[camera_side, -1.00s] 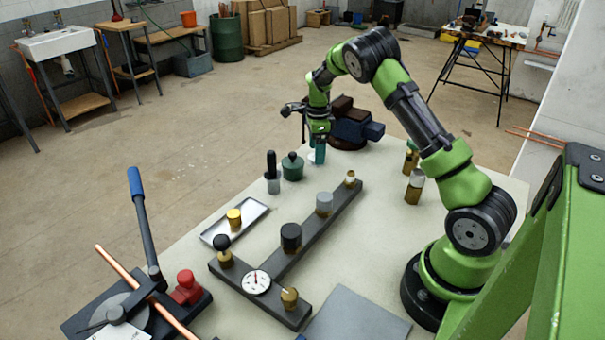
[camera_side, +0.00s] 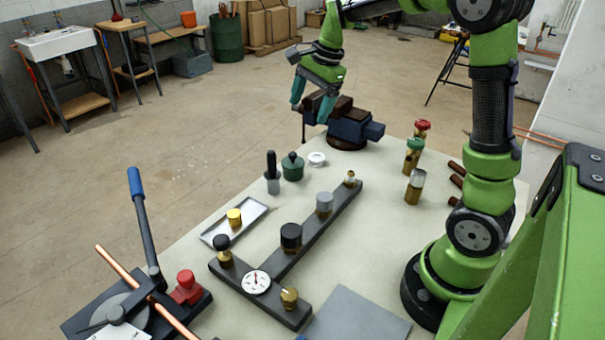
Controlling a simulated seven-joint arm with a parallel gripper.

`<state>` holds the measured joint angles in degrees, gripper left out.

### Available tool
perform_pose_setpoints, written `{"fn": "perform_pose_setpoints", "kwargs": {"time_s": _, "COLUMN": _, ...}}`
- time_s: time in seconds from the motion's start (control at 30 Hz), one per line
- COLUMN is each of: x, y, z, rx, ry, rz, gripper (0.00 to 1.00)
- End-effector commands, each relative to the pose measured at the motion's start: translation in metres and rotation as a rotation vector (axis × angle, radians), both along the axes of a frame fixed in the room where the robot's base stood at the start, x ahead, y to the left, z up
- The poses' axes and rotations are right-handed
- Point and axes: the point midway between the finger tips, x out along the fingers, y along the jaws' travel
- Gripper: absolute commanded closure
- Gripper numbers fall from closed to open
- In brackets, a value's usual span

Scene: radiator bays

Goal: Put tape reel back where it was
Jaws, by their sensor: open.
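The tape reel, a small white ring-like disc (camera_side: 317,159), lies on the table top. It sits just right of a dark green lidded pot and in front of the vise. My gripper (camera_side: 311,105) is raised well above and behind the reel, next to the vise. Its teal fingers are spread apart with nothing between them. The gripper does not touch the reel.
A vise (camera_side: 345,125) stands at the table's far edge. The green pot (camera_side: 292,167) and a black-handled tool (camera_side: 272,172) are left of the reel. A dark T-shaped rack (camera_side: 287,258) holds several fittings. Valves (camera_side: 413,157) stand at right.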

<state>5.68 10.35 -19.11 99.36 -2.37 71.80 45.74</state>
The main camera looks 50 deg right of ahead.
Motion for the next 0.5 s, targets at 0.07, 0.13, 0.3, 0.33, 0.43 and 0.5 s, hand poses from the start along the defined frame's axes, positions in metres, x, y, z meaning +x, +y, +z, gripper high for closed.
{"fn": "perform_pose_setpoints", "kwargs": {"time_s": 0.07, "x": -0.024, "y": 0.033, "z": 0.021, "rx": -0.031, "ry": -0.093, "rz": 0.188, "gripper": 0.21}}
{"fn": "perform_pose_setpoints", "kwargs": {"time_s": 0.13, "x": -0.045, "y": 0.059, "z": 0.033, "rx": -0.074, "ry": -0.169, "rz": 0.355, "gripper": 0.21}}
{"fn": "perform_pose_setpoints", "kwargs": {"time_s": 0.3, "x": -0.102, "y": 0.115, "z": 0.044, "rx": -0.233, "ry": -0.340, "rz": 0.750, "gripper": 0.21}}
{"fn": "perform_pose_setpoints", "kwargs": {"time_s": 0.33, "x": -0.112, "y": 0.122, "z": 0.043, "rx": -0.266, "ry": -0.366, "rz": 0.811, "gripper": 0.21}}
{"fn": "perform_pose_setpoints", "kwargs": {"time_s": 0.43, "x": -0.138, "y": 0.140, "z": 0.039, "rx": -0.372, "ry": -0.434, "rz": 0.988, "gripper": 0.21}}
{"fn": "perform_pose_setpoints", "kwargs": {"time_s": 0.5, "x": -0.152, "y": 0.148, "z": 0.034, "rx": -0.433, "ry": -0.465, "rz": 1.077, "gripper": 0.21}}
